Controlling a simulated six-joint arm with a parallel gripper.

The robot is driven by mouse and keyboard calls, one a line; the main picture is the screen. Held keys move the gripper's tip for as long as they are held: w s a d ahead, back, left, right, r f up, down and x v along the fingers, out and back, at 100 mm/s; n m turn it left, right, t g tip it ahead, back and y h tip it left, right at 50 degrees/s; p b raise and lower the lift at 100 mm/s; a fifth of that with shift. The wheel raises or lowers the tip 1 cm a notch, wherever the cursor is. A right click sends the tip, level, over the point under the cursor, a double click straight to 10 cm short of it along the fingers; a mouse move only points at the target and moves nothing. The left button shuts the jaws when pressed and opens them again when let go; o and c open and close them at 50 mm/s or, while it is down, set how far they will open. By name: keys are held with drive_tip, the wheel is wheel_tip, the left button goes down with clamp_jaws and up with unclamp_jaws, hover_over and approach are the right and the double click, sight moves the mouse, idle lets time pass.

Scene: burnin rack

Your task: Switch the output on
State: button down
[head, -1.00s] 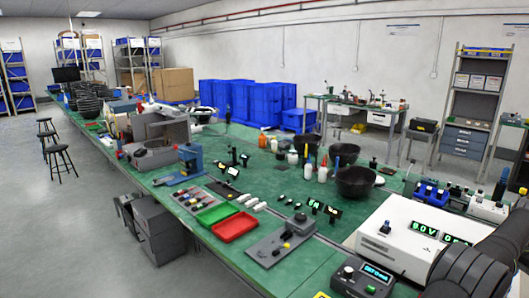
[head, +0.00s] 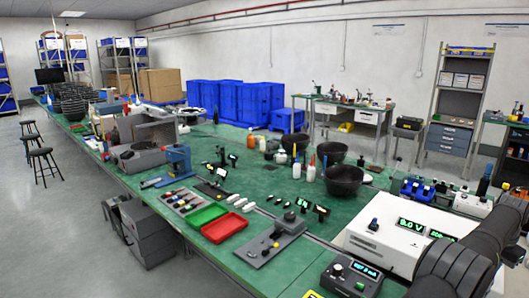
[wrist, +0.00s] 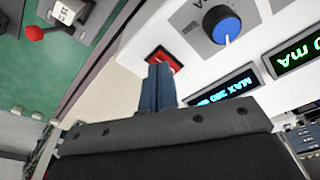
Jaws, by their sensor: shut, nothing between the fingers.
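The white power supply (head: 376,248) stands at the front right of the green bench in the head view, with lit green displays on top. In the wrist view its panel (wrist: 184,35) carries a blue knob (wrist: 223,25), lit displays and a red rocker switch (wrist: 161,57) in a dark frame. My gripper (wrist: 158,70) is shut and empty. Its fingertips overlap the lower part of the red switch in the picture and hide part of it. I cannot tell whether they touch it. In the head view my dark arm reaches over the supply's right side, and the gripper is hidden.
A small dark meter box (head: 350,276) with a lit display sits left of the supply. A grey fixture plate (head: 270,250), a red tray (head: 225,227) and a green tray (head: 207,214) lie farther left. A black bowl (head: 343,179) and bottles stand behind.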

wheel_tip(320, 180, up, 6)
idle(0.6)
wheel_tip(320, 180, down, 7)
drive_tip(key=shift+r, duration=0.1)
idle(0.7)
drive_tip(key=shift+r, duration=0.1)
